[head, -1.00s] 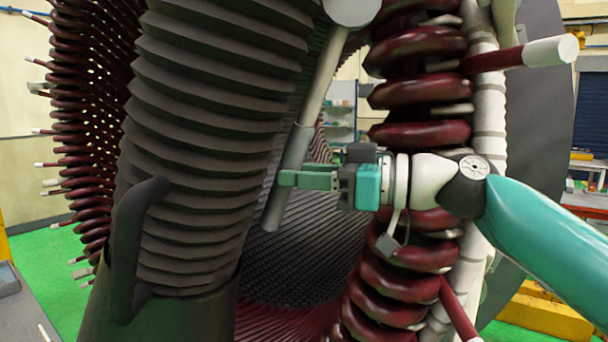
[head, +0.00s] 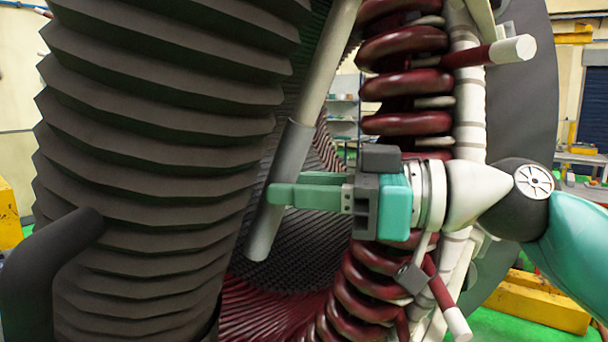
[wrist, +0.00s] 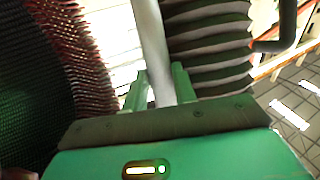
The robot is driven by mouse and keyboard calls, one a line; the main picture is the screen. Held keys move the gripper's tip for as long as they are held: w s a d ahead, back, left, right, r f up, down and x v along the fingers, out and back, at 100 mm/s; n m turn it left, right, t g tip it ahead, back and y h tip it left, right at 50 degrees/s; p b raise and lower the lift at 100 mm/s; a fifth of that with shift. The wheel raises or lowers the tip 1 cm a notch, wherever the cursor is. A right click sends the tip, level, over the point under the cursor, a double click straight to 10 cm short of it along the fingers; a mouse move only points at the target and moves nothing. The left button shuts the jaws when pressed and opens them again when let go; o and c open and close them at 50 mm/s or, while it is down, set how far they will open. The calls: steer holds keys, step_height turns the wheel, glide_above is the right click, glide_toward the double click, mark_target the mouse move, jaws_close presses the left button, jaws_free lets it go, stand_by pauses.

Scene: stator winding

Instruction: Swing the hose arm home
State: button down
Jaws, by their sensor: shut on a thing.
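The hose arm shows as a pale grey rod (head: 330,65) with a darker grip sleeve (head: 285,165) at its lower end, slanting down to the left. My gripper (head: 273,192) is shut on this sleeve, its green fingers around it above the rounded bottom end. In the wrist view the rod (wrist: 153,40) runs between my two fingers (wrist: 160,88). The thick ribbed dark hose (head: 160,130) stands just left of the rod in the head view, and behind it in the wrist view (wrist: 208,45). The rod's upper end is out of view.
The stator's dark red coils (head: 405,85) rise close behind and beside my wrist, with a white-tipped stub (head: 500,50) sticking out at upper right. A dark bent handle (head: 40,260) sits at lower left. Yellow blocks (head: 545,300) lie on the green floor at lower right.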

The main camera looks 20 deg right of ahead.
steer(key=s+a, duration=0.2)
steer(key=s, duration=1)
steer(key=shift+s+a+r+n+g+y, duration=0.2)
steer(key=shift+s+n+g+y, duration=0.1)
steer(key=shift+s+g, duration=0.1)
steer(key=c, duration=1.1)
jaws_free()
steer(key=shift+f, duration=0.15)
steer(key=shift+d, duration=0.1)
steer(key=v, duration=1.3)
steer(key=shift+s+d, duration=0.1)
steer(key=shift+d, duration=0.15)
